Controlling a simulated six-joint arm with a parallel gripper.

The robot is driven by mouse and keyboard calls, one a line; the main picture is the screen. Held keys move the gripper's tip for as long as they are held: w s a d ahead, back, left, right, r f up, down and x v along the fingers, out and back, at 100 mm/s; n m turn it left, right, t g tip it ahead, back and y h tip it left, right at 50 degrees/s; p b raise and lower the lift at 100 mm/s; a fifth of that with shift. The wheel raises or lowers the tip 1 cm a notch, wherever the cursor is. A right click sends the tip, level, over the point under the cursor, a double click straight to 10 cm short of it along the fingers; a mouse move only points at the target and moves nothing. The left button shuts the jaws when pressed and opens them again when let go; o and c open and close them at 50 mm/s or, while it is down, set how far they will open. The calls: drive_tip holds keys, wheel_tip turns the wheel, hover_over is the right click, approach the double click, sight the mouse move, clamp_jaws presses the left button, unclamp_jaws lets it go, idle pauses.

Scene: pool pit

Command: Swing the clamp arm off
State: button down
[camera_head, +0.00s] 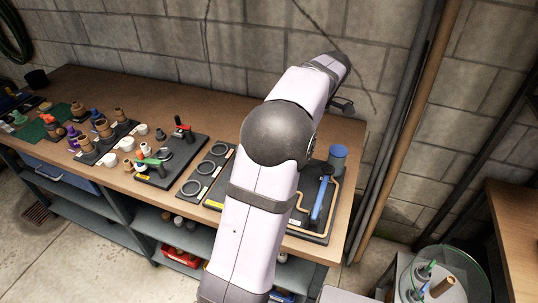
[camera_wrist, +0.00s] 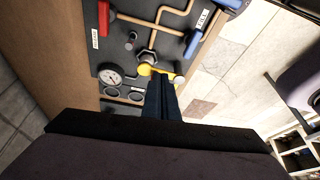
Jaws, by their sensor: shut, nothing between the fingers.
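My gripper (camera_wrist: 163,90) is shut and empty in the wrist view. Its dark fingertips are close to a yellow lever (camera_wrist: 146,69) on a dark panel; I cannot tell whether they touch. In the head view my arm hides the gripper and part of that panel. A dark board (camera_head: 170,166) on the bench carries a red-handled fixture (camera_head: 184,130) and a green-handled one (camera_head: 146,151), which look like clamps. They stand left of my arm. Which part is the clamp arm is not clear.
The dark panel (camera_head: 297,226) also carries a blue lever (camera_head: 320,199), copper-coloured pipes and a gauge (camera_wrist: 110,76). A board with dark rings (camera_head: 205,168) lies between it and the clamp-like fixtures. Small parts crowd the bench's left side. The bench's back strip (camera_head: 160,105) is clear.

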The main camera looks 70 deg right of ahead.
drive_tip(key=shift+s+d+r, duration=0.2)
drive_tip(key=shift+s+r, duration=0.15)
drive_tip(key=shift+s, duration=0.3)
drive_tip(key=shift+s+d+r, duration=0.2)
drive_tip(key=shift+s+r, duration=0.15)
drive_tip(key=shift+s, duration=0.25)
drive_tip(key=shift+f, duration=0.1)
drive_tip(key=w+a+f+p, duration=0.1)
drive_tip(key=w+f+p, duration=0.4)
drive_tip(key=w+f, duration=0.2)
drive_tip(key=shift+x, duration=1.2)
drive_tip(key=shift+s, duration=0.1)
drive_tip(key=shift+n, duration=0.3)
